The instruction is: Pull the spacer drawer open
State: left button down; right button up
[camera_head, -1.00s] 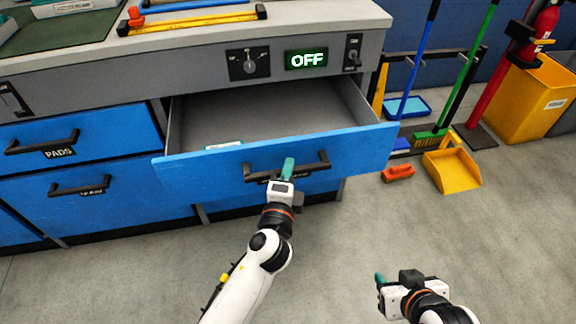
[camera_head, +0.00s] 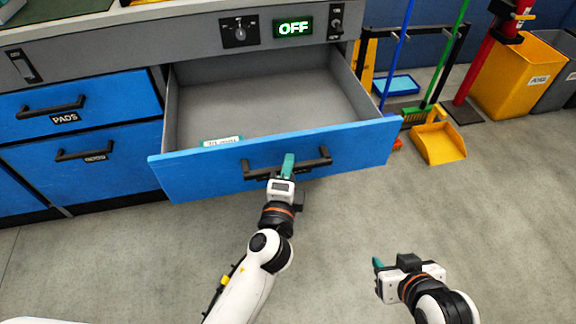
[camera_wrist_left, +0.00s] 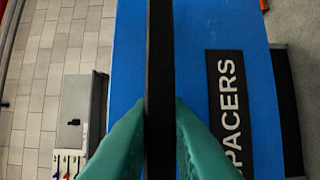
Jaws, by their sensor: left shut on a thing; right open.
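The blue spacer drawer (camera_head: 215,178) stands well out of the bench in the head view, its grey inside showing. A small green-and-white item (camera_head: 222,141) lies inside behind its front panel. My left gripper (camera_head: 288,165) is at the black bar handle (camera_head: 318,162) on the front. In the left wrist view its teal fingers (camera_wrist_left: 160,125) are shut on the dark handle (camera_wrist_left: 160,60), beside the label reading "SPACERS" (camera_wrist_left: 228,110). My right gripper (camera_head: 378,272) is open and empty over the floor, at the lower right, apart from the drawer.
Closed blue drawers, one labelled PADS (camera_head: 85,102), stand to the left. A panel with an OFF display (camera_head: 293,28) is above. A yellow dustpan (camera_head: 438,140), brooms and a yellow bin (camera_head: 515,82) are at the right. The floor in front is clear.

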pick_arm(q)
jog(key=c, duration=1.4)
grip_release()
jog(key=shift+s, duration=0.1)
jog(key=s+b, duration=0.1)
jog(key=s, duration=1)
jog(key=shift+s+a+b, duration=0.35)
jog(key=shift+s+a, duration=0.05)
jog(key=shift+a, duration=0.05)
pick_arm(e)
jog(key=w+a+r+t+y, duration=0.1)
jog(key=w+a+r+t, duration=0.1)
jog(key=w+r+t, duration=0.2)
jog(key=shift+w+r+t, duration=0.3)
jog(key=shift+w+t, duration=0.1)
jog(key=shift+w, duration=0.15)
